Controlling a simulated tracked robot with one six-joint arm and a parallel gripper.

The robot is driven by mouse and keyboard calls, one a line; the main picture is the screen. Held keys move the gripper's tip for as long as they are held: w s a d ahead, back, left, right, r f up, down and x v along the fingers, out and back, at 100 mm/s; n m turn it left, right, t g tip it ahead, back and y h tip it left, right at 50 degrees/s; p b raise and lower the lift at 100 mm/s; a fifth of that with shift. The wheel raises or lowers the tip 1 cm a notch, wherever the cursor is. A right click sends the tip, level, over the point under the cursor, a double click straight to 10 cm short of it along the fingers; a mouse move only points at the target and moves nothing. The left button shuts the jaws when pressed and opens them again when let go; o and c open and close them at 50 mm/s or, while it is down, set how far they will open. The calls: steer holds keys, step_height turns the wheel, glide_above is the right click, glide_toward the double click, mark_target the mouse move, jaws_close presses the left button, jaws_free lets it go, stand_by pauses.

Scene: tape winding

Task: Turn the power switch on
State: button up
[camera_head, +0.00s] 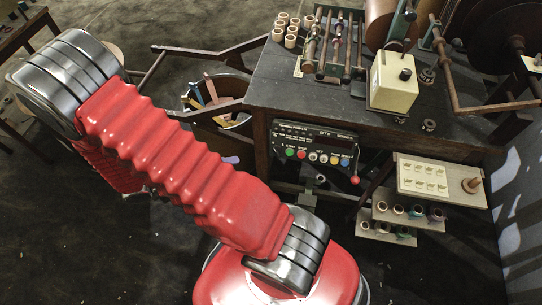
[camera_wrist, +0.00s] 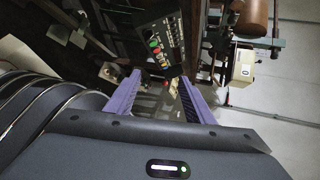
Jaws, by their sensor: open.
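The black control panel (camera_head: 314,147) hangs at the front of the dark workbench. It has a display, a row of coloured round buttons and a red-knobbed lever (camera_head: 354,180) at its lower right. The panel also shows in the wrist view (camera_wrist: 172,38), ahead of my gripper. A cream box (camera_head: 393,84) with a black knob (camera_head: 405,74) stands on the bench. I cannot tell which control is the power switch. My gripper (camera_wrist: 158,78) has two purple fingers spread apart with nothing held between them. In the head view my gripper does not show.
The workbench (camera_head: 268,92) carries several spools (camera_head: 290,30), metal rods and a large brown roll (camera_head: 380,20). A pale board (camera_head: 440,180) and a small rack of rolls (camera_head: 402,222) stand at the right. A bin (camera_head: 218,100) stands left of the bench. Dark floor lies in front.

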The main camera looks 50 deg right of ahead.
mark_target(276, 153)
steer(key=s+d+f+n+t+h, duration=0.1)
steer(key=d+f+n+t+h, duration=0.2)
steer(key=f+n, duration=0.7)
steer(key=n+h, duration=0.2)
steer(key=n, duration=0.1)
steer(key=shift+s+f, duration=0.35)
steer(key=shift+s, duration=0.05)
steer(key=shift+d, duration=0.15)
steer(key=shift+r+x, duration=0.1)
steer(key=shift+x, duration=3.35)
steer(key=shift+r+x, duration=0.15)
steer(key=shift+x, duration=3.25)
steer(key=c, duration=1)
steer(key=shift+c, duration=0.2)
